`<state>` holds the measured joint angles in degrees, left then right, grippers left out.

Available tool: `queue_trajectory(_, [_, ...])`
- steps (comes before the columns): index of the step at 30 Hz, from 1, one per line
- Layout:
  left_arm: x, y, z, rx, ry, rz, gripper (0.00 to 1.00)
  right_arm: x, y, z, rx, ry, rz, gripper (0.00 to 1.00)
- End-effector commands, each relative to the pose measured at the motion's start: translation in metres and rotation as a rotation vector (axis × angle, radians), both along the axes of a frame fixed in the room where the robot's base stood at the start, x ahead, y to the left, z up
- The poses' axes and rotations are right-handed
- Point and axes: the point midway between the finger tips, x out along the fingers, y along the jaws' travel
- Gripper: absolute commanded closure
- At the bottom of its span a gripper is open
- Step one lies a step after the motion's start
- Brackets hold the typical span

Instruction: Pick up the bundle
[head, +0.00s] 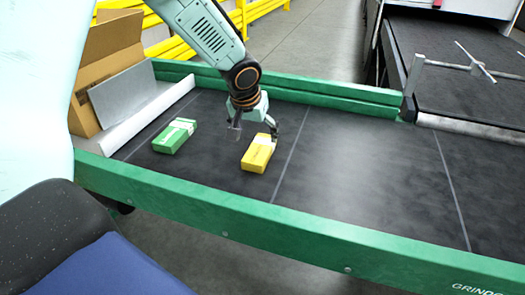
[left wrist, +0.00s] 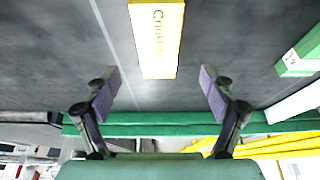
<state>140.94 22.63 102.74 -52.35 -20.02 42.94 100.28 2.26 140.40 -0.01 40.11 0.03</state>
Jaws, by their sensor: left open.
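A yellow bundle with a white band (head: 259,153) lies flat on the dark belt (head: 350,175). In the left wrist view the yellow bundle (left wrist: 156,40) lies between and beyond my fingertips, with dark lettering on it. A green bundle with a white band (head: 175,136) lies on the belt to its left; part of it shows at the right in the left wrist view (left wrist: 300,55). My left gripper (head: 256,130) is open and empty, fingers spread, just behind and above the yellow bundle. My right gripper is not in view.
Green rails (head: 250,217) edge the belt at front and back. An open cardboard box (head: 105,60) and a grey sloping plate (head: 125,95) stand at the left end. Yellow barriers (head: 175,50) stand behind. The belt right of the yellow bundle is clear.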

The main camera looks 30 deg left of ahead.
Motion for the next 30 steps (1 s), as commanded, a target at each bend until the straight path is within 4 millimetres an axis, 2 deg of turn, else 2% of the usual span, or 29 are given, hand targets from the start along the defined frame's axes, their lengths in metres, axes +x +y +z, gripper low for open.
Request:
queue_trajectory(15, [0.022,0.004,-0.061,0.000,0.001,-0.003,0.17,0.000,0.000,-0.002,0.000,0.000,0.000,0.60])
queue_trajectory(25, [0.028,0.003,-0.068,-0.001,-0.001,-0.004,0.17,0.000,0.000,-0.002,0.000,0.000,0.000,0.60])
queue_trajectory(30, [0.027,0.004,-0.068,-0.001,-0.001,-0.004,0.30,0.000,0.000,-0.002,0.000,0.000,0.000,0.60])
